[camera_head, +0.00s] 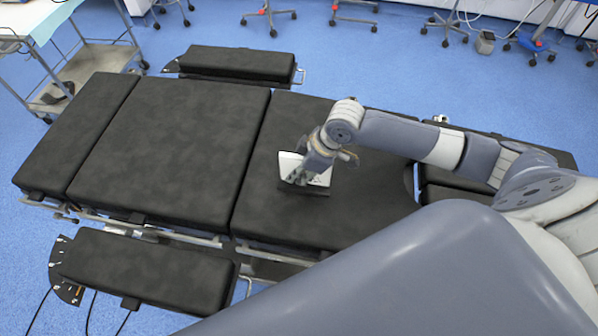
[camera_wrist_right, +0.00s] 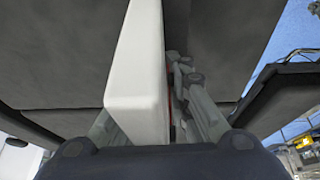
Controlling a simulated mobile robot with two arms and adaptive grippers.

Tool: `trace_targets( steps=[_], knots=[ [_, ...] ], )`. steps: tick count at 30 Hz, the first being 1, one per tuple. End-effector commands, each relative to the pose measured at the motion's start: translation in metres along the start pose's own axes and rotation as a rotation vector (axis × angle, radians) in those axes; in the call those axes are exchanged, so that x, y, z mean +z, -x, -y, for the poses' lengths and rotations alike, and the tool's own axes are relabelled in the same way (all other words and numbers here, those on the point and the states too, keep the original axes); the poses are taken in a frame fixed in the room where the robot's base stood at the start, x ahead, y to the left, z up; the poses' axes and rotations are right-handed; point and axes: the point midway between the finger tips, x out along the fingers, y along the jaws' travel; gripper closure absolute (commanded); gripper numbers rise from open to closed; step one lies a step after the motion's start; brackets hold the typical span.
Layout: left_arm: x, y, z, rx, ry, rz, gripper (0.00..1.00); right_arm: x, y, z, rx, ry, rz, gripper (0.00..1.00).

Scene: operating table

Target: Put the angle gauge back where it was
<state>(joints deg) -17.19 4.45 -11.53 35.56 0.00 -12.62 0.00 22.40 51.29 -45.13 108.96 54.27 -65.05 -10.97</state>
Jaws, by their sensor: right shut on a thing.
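The angle gauge (camera_head: 289,162) is a pale, flat-sided piece on the right part of the black operating table, with a dark patch along its lower edge that could be its base or a shadow. My right gripper (camera_head: 304,177) is over it and shut on it. In the right wrist view the gauge (camera_wrist_right: 140,75) stands as a white block between the fingers of the right gripper (camera_wrist_right: 160,122), with a thin red strip on its right side. I cannot tell whether its bottom touches the table. My left gripper is not in view.
The black padded table top (camera_head: 170,145) is bare to the left. Side pads lie at the back (camera_head: 235,63) and front (camera_head: 145,268). A metal cart (camera_head: 95,70) stands at the far left. My right arm covers part of the table's right end.

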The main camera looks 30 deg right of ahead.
Motion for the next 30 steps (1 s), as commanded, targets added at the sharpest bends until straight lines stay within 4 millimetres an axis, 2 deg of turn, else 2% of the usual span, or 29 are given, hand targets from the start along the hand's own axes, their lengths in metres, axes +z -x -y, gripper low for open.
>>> trace_targets(
  steps=[3, 14, 15, 18, 30],
  knots=[
    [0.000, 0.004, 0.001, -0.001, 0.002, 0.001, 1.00, 0.003, -0.009, 0.000, 0.001, 0.000, -0.001, 1.00],
    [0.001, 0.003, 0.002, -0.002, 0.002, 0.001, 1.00, 0.005, -0.014, 0.000, 0.002, 0.000, -0.001, 1.00],
    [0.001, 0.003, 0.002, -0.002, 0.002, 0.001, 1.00, 0.006, -0.015, 0.000, 0.001, 0.000, 0.000, 0.81],
    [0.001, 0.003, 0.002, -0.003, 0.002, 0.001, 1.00, 0.006, -0.015, 0.000, 0.001, 0.000, 0.000, 0.63],
    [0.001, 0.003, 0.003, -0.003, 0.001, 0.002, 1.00, 0.003, -0.009, 0.000, 0.003, 0.002, -0.001, 0.63]
  ],
)
